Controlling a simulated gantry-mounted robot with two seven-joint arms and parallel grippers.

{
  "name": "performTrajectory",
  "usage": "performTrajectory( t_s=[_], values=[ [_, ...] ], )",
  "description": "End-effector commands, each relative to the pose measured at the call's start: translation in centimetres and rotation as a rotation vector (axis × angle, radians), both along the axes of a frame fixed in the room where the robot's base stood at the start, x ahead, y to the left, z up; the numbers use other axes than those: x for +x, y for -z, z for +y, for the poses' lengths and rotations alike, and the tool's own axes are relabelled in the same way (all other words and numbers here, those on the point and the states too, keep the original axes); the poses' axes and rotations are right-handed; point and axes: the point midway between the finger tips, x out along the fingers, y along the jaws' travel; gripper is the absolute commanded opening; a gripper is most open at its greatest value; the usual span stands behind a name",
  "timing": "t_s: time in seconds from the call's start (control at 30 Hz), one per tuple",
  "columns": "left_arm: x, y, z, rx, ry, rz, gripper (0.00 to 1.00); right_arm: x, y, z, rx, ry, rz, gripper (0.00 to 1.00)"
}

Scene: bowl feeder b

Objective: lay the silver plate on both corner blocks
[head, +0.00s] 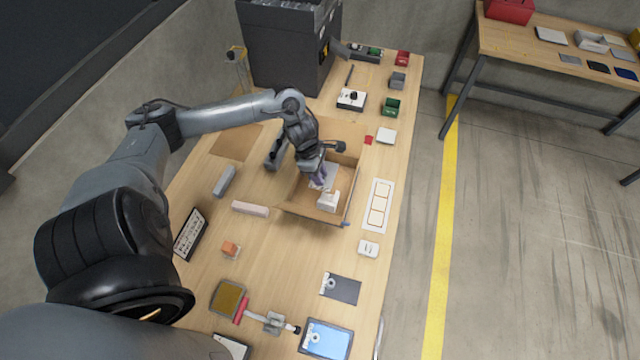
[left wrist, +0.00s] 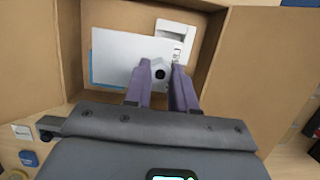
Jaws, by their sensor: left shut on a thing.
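The silver plate (left wrist: 122,50) lies over the floor area of an open cardboard box; in the head view it is a pale patch (head: 328,172) partly behind my gripper. A grey knob with a dark hole (left wrist: 159,70) shows at its near right edge. My left gripper (head: 322,183) reaches down into the box, its purple fingers (left wrist: 163,78) shut on the knob. A white block (left wrist: 175,42) stands at the plate's right, seen in the head view (head: 328,202). A blue edge shows along the plate's left side. I cannot tell which parts are corner blocks, or whether the plate touches them.
The cardboard box (head: 295,209) has raised walls and spread flaps close around the gripper. A white panel (head: 376,205) and small white box (head: 368,248) lie right of it. A pale pink bar (head: 250,208) lies left. A dark bin (head: 290,45) stands behind.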

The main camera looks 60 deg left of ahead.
Motion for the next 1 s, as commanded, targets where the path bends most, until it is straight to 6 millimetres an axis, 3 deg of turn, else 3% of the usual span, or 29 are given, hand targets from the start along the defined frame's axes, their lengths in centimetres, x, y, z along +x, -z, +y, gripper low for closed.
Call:
performTrajectory(
  t_s=[0.53,1.0],
  values=[
    [0.0,5.3,0.0,-0.001,-0.002,0.001,0.00,0.1,-0.2,-0.2,-0.009,-0.006,-0.003,0.43],
    [0.0,6.1,0.0,0.002,0.001,0.000,0.00,0.2,0.2,-0.1,-0.002,0.000,-0.004,0.43]
  ],
)
